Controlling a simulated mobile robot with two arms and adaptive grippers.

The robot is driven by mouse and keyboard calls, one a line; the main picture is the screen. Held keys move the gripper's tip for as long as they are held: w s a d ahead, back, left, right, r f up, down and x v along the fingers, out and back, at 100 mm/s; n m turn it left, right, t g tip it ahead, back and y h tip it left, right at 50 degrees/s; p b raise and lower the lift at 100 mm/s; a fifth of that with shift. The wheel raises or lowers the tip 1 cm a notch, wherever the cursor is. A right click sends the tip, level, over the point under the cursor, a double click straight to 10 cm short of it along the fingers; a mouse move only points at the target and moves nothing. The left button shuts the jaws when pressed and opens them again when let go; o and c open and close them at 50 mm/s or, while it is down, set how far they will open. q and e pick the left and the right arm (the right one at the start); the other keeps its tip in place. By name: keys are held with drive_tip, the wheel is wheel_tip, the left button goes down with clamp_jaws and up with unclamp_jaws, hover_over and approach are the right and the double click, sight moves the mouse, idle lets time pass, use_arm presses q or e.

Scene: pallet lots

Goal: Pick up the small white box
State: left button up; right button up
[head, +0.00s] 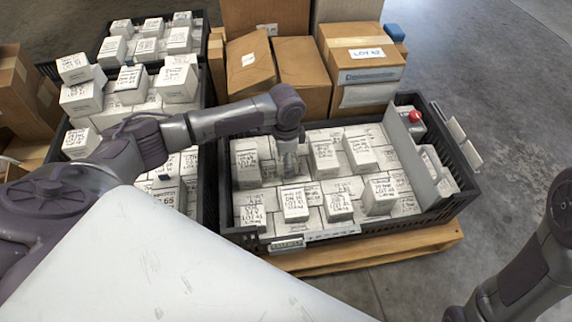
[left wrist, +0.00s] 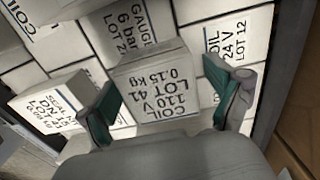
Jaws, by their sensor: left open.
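Several small white boxes with black lettering stand in a black crate (head: 228,215) in the head view. My left gripper (head: 289,168) points down into this crate, among the boxes. In the left wrist view its two green-padded fingers (left wrist: 168,108) are spread. In the head view I cannot tell this box apart behind the gripper. Part of my right arm shows at the lower right; its gripper is out of view.
A taller white box (head: 246,163) and another (head: 323,158) stand on either side of my left gripper, above a layer of flat white boxes. Brown cartons (head: 362,62) stand behind. A second crate of white boxes lies left. Grey floor is clear on the right.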

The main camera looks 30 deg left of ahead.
use_arm(q)
drive_tip(key=shift+c, duration=0.2)
drive_tip(key=c, duration=1.3)
